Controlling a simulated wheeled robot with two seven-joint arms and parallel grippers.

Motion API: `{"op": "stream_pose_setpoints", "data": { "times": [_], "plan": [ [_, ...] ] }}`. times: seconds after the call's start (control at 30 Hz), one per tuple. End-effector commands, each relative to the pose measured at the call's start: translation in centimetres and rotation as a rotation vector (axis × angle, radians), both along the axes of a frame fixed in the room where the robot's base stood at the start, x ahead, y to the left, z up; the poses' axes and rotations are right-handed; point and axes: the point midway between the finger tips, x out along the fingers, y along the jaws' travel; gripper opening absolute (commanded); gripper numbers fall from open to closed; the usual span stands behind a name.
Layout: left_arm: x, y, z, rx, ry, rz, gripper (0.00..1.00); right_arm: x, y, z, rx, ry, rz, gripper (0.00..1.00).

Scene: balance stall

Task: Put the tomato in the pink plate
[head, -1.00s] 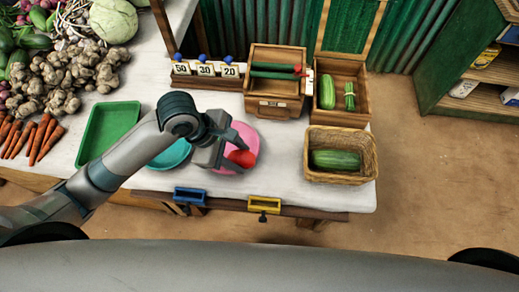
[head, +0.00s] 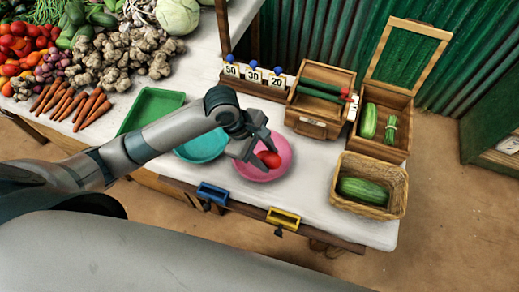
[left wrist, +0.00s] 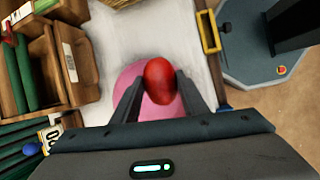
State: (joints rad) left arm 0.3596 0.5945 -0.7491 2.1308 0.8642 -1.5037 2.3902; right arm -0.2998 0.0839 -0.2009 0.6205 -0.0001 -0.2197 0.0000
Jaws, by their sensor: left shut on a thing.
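The red tomato (head: 270,159) is between the fingers of my left gripper (head: 258,153), which is shut on it. The tomato also shows in the left wrist view (left wrist: 160,82), between the two fingertips. The pink plate (head: 277,172) lies on the white tabletop, with the tomato and fingertips over it in the head view. The plate also shows behind the tomato in the left wrist view (left wrist: 150,109). I cannot tell whether the tomato touches the plate. My right gripper is not in view.
A teal bowl (head: 204,155) and a green tray (head: 150,108) stand left of the plate. A wooden box with green rods (head: 313,128) stands behind it. A wicker basket (head: 362,209) with a cucumber is to the right. Blue (head: 212,194) and yellow (head: 284,219) holders hang at the front edge.

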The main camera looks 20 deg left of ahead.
Motion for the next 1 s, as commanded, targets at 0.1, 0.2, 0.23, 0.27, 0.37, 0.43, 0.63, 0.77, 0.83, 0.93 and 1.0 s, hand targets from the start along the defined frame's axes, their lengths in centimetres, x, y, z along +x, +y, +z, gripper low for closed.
{"op": "stream_pose_setpoints", "data": {
  "times": [0.1, 0.2, 0.23, 0.27, 0.37, 0.43, 0.63, 0.77, 0.83, 0.93, 1.0],
  "plan": [
    [1.9, 1.5, -1.3, 0.003, 0.001, 0.004, 0.16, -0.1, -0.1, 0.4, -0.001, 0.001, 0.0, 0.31],
    [3.4, 2.5, -2.3, 0.002, 0.001, 0.003, 0.16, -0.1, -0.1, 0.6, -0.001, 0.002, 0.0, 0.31],
    [3.7, 2.7, -2.6, 0.001, 0.0, 0.003, 0.16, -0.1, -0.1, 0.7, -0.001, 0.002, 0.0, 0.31],
    [4.1, 2.9, -2.8, 0.002, 0.001, 0.002, 0.16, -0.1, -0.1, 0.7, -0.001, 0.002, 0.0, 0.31],
    [4.8, 3.5, -3.5, 0.0, 0.002, 0.001, 0.16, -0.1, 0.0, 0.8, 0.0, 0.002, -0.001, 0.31],
    [5.1, 3.7, -3.7, 0.0, 0.001, 0.0, 0.16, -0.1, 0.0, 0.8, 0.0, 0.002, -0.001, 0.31],
    [5.2, 3.8, -3.9, -0.001, 0.0, -0.001, 0.16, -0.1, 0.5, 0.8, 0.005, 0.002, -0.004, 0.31],
    [5.2, 3.7, -3.9, -0.001, 0.0, -0.001, 0.16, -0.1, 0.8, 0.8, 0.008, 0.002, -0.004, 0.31],
    [5.2, 3.7, -4.0, -0.001, 0.0, 0.0, 0.16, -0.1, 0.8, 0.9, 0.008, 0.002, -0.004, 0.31],
    [5.2, 3.7, -4.7, -0.001, 0.002, 0.0, 0.16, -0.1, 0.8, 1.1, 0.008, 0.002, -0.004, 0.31],
    [5.2, 3.8, -5.6, 0.0, 0.001, 0.001, 0.16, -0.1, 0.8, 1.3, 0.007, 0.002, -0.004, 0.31]
  ]
}}
